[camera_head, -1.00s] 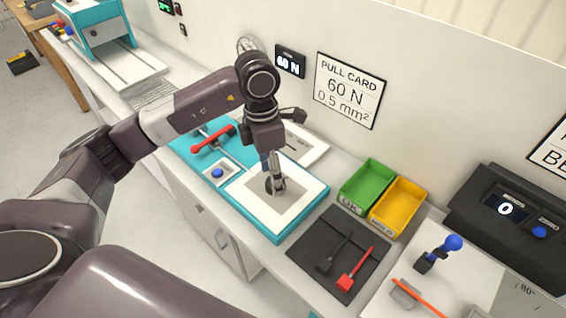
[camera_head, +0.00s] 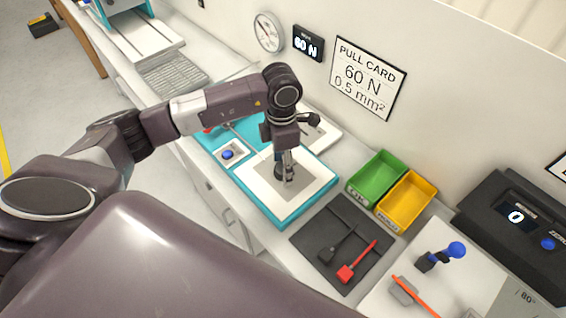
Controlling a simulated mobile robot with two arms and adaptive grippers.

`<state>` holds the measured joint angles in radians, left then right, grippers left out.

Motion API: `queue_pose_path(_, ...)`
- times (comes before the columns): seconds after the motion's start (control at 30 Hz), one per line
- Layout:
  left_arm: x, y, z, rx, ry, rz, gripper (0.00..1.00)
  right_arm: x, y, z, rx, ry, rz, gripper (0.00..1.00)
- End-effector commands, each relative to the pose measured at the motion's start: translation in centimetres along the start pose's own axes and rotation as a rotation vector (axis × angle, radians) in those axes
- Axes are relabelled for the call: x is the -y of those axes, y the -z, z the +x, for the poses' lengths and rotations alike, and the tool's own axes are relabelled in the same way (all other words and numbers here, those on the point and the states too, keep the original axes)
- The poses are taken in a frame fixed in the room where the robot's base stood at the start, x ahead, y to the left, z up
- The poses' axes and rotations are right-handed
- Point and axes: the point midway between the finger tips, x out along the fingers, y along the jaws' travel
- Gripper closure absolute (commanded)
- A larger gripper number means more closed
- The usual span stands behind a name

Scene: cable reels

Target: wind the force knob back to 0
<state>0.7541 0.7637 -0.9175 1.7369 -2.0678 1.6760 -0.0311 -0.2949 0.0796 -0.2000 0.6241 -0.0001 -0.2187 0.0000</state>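The force knob (camera_head: 279,174) looks like a small dark round part on the grey patch of the white plate on the teal machine. It is mostly hidden by my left gripper (camera_head: 285,177), which points straight down at it. The fingers are small and overlap the knob, so I cannot tell whether they are closed on it. The small wall display (camera_head: 308,43) reads 60 N. A round dial gauge (camera_head: 268,32) hangs beside it. My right gripper is out of view.
A blue button (camera_head: 228,154) sits left of the plate. A black mat (camera_head: 310,232) with a dark tool and a red tool (camera_head: 357,262) lies to the right. Green (camera_head: 377,178) and yellow (camera_head: 407,202) bins stand behind it. The pull card (camera_head: 367,79) reads 60 N, 0.5 mm².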

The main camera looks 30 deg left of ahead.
Motion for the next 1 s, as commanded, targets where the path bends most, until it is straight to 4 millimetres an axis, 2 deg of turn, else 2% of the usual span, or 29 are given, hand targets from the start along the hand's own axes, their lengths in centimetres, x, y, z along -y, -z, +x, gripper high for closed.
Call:
queue_pose_path(0.07, 0.0, 0.0, 0.0, 0.0, 0.0, 0.0, 0.45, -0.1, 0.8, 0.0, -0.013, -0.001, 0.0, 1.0)
queue_pose_path(0.17, 0.0, 0.0, 0.0, 0.0, 0.0, 0.0, 0.46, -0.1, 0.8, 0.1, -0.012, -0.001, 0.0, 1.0)
queue_pose_path(0.53, 0.0, 0.0, 0.0, 0.001, 0.0, 0.0, 0.87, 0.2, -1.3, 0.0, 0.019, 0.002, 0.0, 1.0)
queue_pose_path(0.77, 0.0, 0.0, 0.0, 0.002, 0.0, -0.017, 0.87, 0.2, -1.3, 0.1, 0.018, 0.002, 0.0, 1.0)
queue_pose_path(1.0, 0.0, -0.1, 0.1, 0.009, 0.0, -0.118, 0.87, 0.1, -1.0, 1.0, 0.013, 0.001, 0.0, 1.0)
